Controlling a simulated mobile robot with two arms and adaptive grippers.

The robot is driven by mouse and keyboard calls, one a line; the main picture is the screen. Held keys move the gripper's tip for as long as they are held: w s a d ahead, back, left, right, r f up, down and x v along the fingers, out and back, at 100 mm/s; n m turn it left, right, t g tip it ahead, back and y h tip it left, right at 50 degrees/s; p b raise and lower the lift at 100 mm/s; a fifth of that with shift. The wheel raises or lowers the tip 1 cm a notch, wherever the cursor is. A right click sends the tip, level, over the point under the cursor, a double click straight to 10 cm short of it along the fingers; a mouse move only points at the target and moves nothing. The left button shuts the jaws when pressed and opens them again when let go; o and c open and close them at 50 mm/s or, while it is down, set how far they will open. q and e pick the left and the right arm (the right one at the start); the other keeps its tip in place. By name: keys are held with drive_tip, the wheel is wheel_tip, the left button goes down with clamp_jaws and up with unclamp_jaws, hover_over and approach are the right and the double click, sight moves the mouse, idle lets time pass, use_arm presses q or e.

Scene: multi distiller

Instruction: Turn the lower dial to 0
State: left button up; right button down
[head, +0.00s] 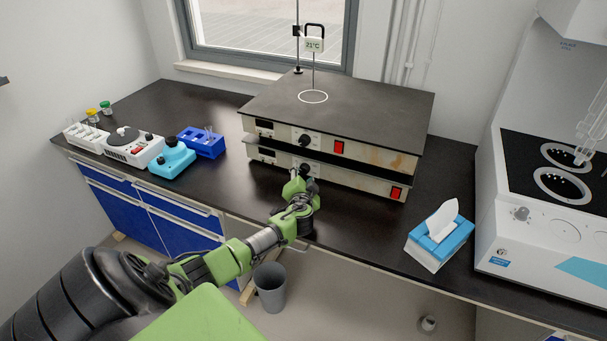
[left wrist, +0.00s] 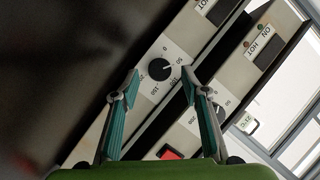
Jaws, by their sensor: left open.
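The lower dial (left wrist: 160,70) is a round black knob on the pale front panel of the lower hotplate unit (head: 345,181). In the left wrist view, numbers ring it, and its light mark seems to point near 50, not at 0. My left gripper (head: 301,174) is in front of this knob in the head view and partly hides it. In the left wrist view my left gripper (left wrist: 160,80) is open, with one teal-padded finger to each side of the knob. I cannot tell whether the fingers touch it. My right gripper is not in view.
The upper unit (head: 385,157) with its own dial (head: 304,140) sits directly above. Red switches (head: 396,193) are on the right of the panels. A tissue box (head: 438,243) stands to the right, blue and white lab items (head: 172,158) to the left. The bench in front is clear.

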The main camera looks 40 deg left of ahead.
use_arm(q)
drive_tip(key=shift+x, duration=0.95)
drive_tip(key=c, duration=1.1)
